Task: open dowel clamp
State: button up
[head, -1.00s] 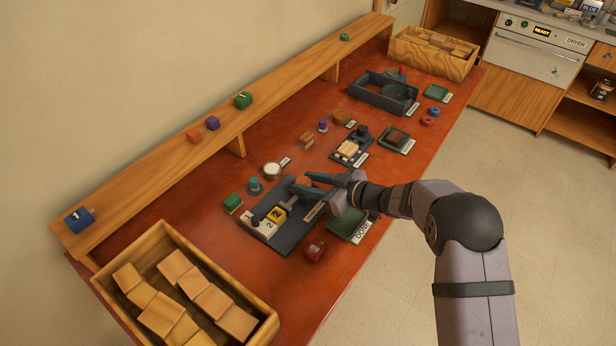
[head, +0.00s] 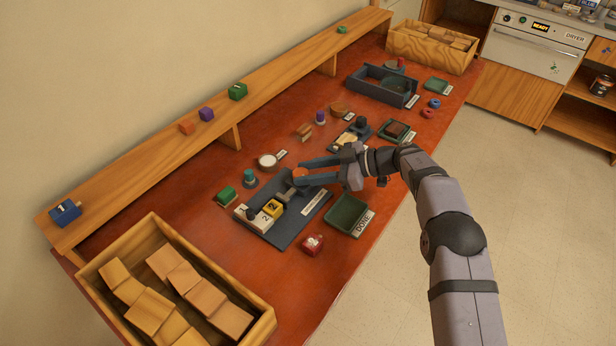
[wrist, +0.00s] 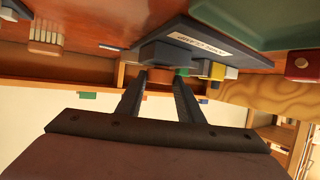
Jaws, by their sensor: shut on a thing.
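The dowel clamp has a dark grey base plate (head: 290,232) with a white label, on the red bench. A grey bar (head: 289,196) runs from its orange-brown knob (head: 300,172) towards a yellow block (head: 273,208) and white numbered pieces (head: 246,216). My gripper (head: 303,173) is shut on the orange-brown knob, with one finger on each side. In the wrist view the knob (wrist: 159,78) shows between the fingertips, below the grey body of the clamp. The far side of the knob is hidden.
A green DONE tray (head: 346,214) and a red block (head: 313,245) stand close to the clamp. A round white-topped item (head: 268,161) and a green block (head: 227,195) are behind it. A wooden box (head: 255,322) of blocks stands at the near left.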

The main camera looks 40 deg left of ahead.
jog(key=shift+r+g, duration=0.15)
jog(key=shift+g, duration=0.15)
dwell(0.4)
jog(key=o, duration=1.1)
jog(key=shift+c, duration=0.2)
jog(key=shift+w+d+b, duration=0.1)
jog(key=shift+b, duration=0.2)
jog(key=shift+b+v, duration=0.85)
jog(key=shift+v, duration=2.6)
jog(key=shift+r, duration=0.1)
